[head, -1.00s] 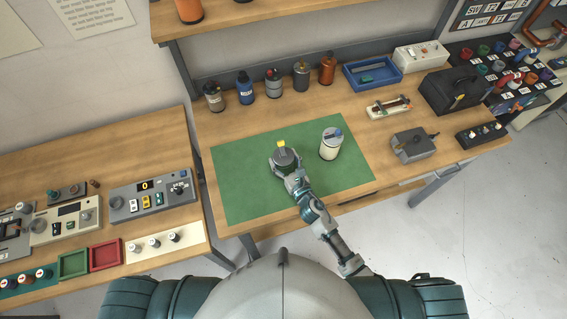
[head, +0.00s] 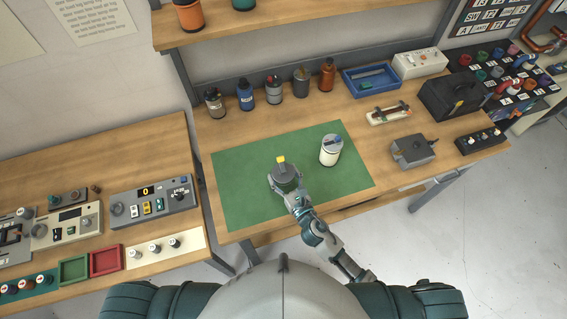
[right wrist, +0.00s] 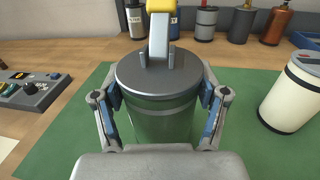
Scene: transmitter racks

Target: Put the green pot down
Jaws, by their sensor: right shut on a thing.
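The green pot (right wrist: 163,118) has a grey lid with a yellow-tipped lever and a see-through green body. In the head view its lid (head: 286,170) shows over the green mat (head: 240,195), left of a white pot (head: 331,151). My right gripper (right wrist: 161,105) is shut on the green pot, with a finger on each side of its body. The pot looks upright. Its base is hidden, so I cannot tell whether it touches the mat. My left gripper is not in view.
Several bottles, one a blue bottle (head: 246,94), stand along the back of the bench. A blue tray (head: 352,86) and a grey box (head: 413,151) are to the right. The mat is clear left of the green pot. A control panel (head: 152,201) lies on the left bench.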

